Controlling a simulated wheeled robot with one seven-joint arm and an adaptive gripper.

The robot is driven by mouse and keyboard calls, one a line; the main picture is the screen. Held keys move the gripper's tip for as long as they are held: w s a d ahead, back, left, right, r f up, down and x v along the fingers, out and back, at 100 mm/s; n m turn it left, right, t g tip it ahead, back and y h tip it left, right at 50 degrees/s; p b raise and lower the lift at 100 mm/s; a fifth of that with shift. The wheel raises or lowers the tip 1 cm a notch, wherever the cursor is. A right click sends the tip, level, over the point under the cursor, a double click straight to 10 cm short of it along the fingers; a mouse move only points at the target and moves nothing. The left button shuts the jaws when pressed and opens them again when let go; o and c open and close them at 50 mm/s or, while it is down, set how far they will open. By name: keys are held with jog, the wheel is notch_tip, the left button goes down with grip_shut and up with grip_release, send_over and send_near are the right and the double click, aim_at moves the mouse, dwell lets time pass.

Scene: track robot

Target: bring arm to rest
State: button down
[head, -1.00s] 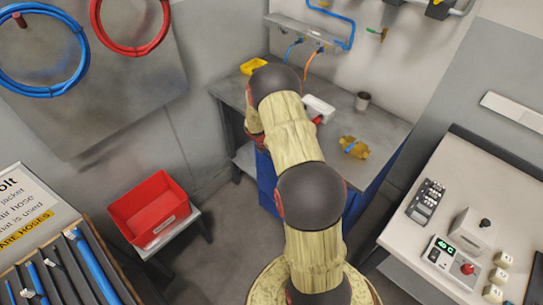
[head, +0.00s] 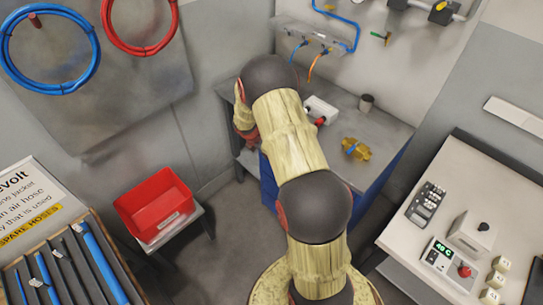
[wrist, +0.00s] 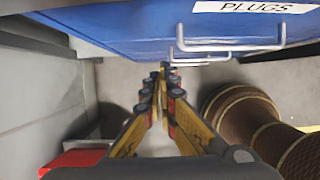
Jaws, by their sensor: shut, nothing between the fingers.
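My arm (head: 290,130) rises from the bottom middle of the head view and bends over the left end of the grey workbench (head: 385,130). Its far end (head: 244,115) turns downward there, and the fingertips are hidden in that view. In the wrist view my gripper (wrist: 160,82) has its yellow fingers together, with nothing between them. It is in front of the blue drawer unit (wrist: 130,32) labelled "PLUGS", just below its wire handles, apart from them as far as I can tell.
A red bin (head: 155,205) stands on a small stand at left. A hose rack (head: 70,265) is lower left, a control desk (head: 440,215) right. Open floor lies between.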

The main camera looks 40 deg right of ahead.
jog(key=v, duration=0.3)
jog(key=shift+a+r, duration=0.1)
jog(key=shift+r, duration=0.05)
